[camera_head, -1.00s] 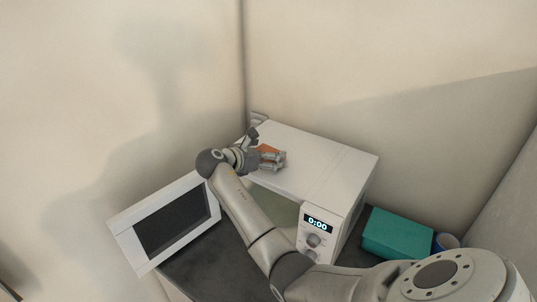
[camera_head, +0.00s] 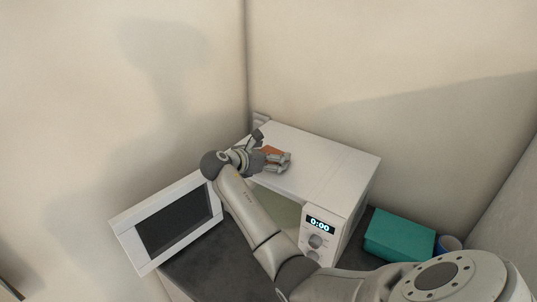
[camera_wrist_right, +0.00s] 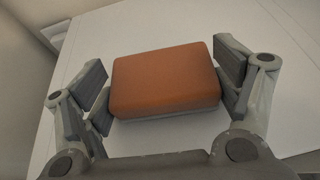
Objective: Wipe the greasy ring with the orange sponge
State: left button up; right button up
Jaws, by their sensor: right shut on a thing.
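The orange sponge (camera_head: 271,150) is on or just above the white top of the microwave (camera_head: 335,160). My right gripper (camera_head: 277,159) is shut on the sponge, with a finger on each side. In the right wrist view the sponge (camera_wrist_right: 165,80) shows orange above with a greyish lower edge, between the pads of my right gripper (camera_wrist_right: 163,86). I cannot tell whether its underside touches the top. No greasy ring can be made out; the sponge and gripper hide part of the top. My left gripper is not in view.
A teal box (camera_head: 400,235) and a blue cup (camera_head: 449,243) stand to the right on the dark counter (camera_head: 205,270). Walls close in behind. The right part of the microwave top is clear.

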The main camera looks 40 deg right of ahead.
jog(key=shift+s+f, duration=0.1)
jog(key=shift+f, duration=0.05)
jog(key=shift+s+d, duration=0.3)
jog(key=shift+s, duration=0.4)
jog(key=shift+w, duration=0.15)
jog(key=shift+w+a, duration=0.3)
jog(key=shift+w, duration=0.35)
jog(key=shift+w, duration=0.1)
jog(key=shift+w+a, duration=0.25)
jog(key=shift+w, duration=0.5)
jog(key=shift+s+d, duration=0.1)
jog(key=shift+s, duration=0.1)
jog(key=shift+s+d, duration=0.15)
jog(key=shift+s, duration=0.5)
jog(key=shift+s, duration=0.15)
